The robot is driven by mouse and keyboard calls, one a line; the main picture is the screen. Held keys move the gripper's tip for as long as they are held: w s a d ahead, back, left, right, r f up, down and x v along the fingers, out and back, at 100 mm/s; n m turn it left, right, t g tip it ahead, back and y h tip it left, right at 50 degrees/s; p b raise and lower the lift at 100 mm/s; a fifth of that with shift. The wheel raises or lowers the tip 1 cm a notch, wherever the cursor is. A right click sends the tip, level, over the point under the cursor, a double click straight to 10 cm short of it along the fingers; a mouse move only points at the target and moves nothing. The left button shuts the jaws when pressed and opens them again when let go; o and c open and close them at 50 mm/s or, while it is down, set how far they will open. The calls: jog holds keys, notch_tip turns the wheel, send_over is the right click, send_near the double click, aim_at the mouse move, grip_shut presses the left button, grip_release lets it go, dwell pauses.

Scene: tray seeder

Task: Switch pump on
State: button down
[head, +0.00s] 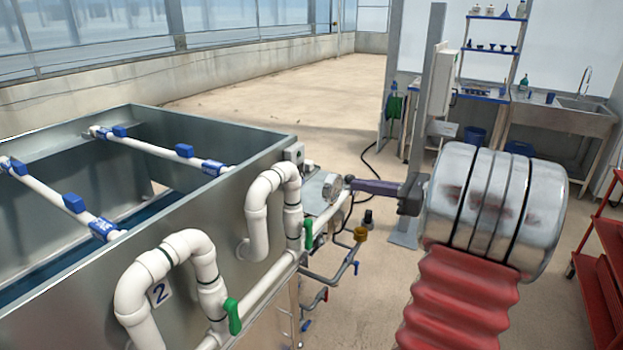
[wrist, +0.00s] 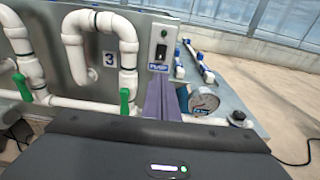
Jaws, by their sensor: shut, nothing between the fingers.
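The pump switch box (wrist: 163,43) is a pale upright plate on the grey tank wall in the wrist view, with a dark switch (wrist: 161,51) and a blue PUMP label (wrist: 158,68) below it. The switch's position is too small to tell. In the head view a small grey box (head: 294,153) sits at the tank's near right corner; its face is hidden. My gripper (head: 350,184) is shut and empty, its purple fingers pointing left toward the tank corner. In the wrist view my gripper (wrist: 160,88) shows just below the PUMP label; contact cannot be told.
A round pressure gauge (wrist: 205,101) stands close right of my fingers. White pipes (head: 262,215) with green valve handles (head: 233,316) run along the tank wall (head: 215,200). A red cart (head: 602,245) stands at the right. Open floor (head: 270,95) lies behind.

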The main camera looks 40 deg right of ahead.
aim_at(303, 177)
jog(key=shift+w, duration=0.1)
dwell(0.3)
jog(key=x, duration=1.3)
jog(key=shift+w+a, duration=0.2)
jog(key=shift+w, duration=0.15)
jog(key=shift+d+f, duration=0.1)
